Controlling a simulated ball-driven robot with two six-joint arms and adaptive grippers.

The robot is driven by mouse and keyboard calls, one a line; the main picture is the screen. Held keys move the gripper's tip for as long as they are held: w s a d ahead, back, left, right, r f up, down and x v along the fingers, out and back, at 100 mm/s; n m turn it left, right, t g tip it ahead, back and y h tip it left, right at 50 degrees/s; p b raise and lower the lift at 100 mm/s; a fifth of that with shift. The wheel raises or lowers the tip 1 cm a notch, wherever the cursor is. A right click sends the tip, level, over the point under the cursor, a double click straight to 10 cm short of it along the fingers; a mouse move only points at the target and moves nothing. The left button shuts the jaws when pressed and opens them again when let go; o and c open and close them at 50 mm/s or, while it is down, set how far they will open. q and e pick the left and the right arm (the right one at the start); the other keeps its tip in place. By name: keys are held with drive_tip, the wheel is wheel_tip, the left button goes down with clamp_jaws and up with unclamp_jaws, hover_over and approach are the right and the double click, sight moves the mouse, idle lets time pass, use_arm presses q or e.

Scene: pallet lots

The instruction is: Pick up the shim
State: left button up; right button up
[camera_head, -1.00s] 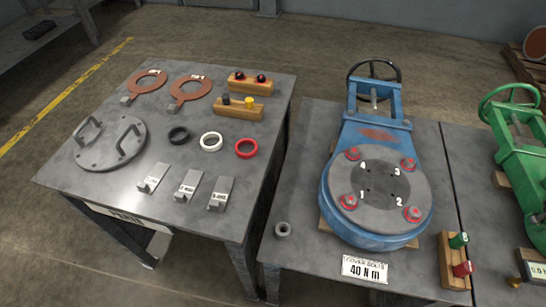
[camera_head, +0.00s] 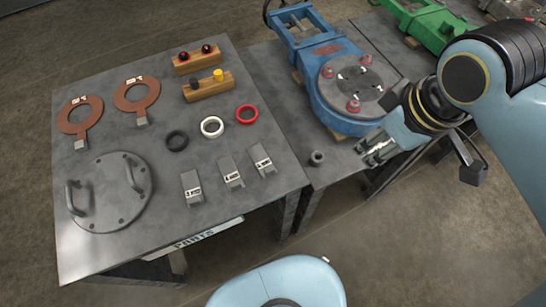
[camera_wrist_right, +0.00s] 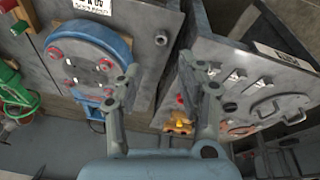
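Three small grey metal shims with white labels stand in a row near the right front of the parts table: a left one (camera_head: 191,187), a middle one (camera_head: 230,172) and a right one (camera_head: 261,160). The label figures are too small to read surely. My right gripper (camera_head: 374,149) is open and empty, beyond the table's right edge and to the right of the shims, by the front of the valve bench. In the right wrist view its two fingers (camera_wrist_right: 168,90) stand wide apart, with the shims beyond them at upper right. My left gripper is out of view.
The parts table (camera_head: 240,214) also holds a round cover with handles (camera_head: 108,192), black (camera_head: 176,140), white (camera_head: 212,127) and red (camera_head: 246,114) rings, brown gaskets and wooden blocks. The blue valve (camera_head: 322,85) and a small nut (camera_head: 316,158) sit on the bench at right.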

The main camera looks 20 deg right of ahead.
drive_tip(key=w+a+f+n+g+y, duration=0.2)
drive_tip(key=w+a+n, duration=0.3)
drive_tip(key=n, duration=0.3)
drive_tip(key=n+g+y, duration=0.1)
drive_tip(key=n+y, duration=0.1)
drive_tip(key=n, duration=0.5)
approach(270, 169)
drive_tip(key=f, duration=0.1)
drive_tip(key=a+f, duration=0.1)
drive_tip(key=shift+s+f+y, duration=0.1)
drive_tip(key=shift+f+y, duration=0.2)
drive_tip(key=shift+f, duration=0.1)
drive_tip(key=b+x, duration=0.1)
drive_tip(key=x, duration=0.5)
drive_tip(key=shift+d+f, duration=0.1)
clamp_jaws()
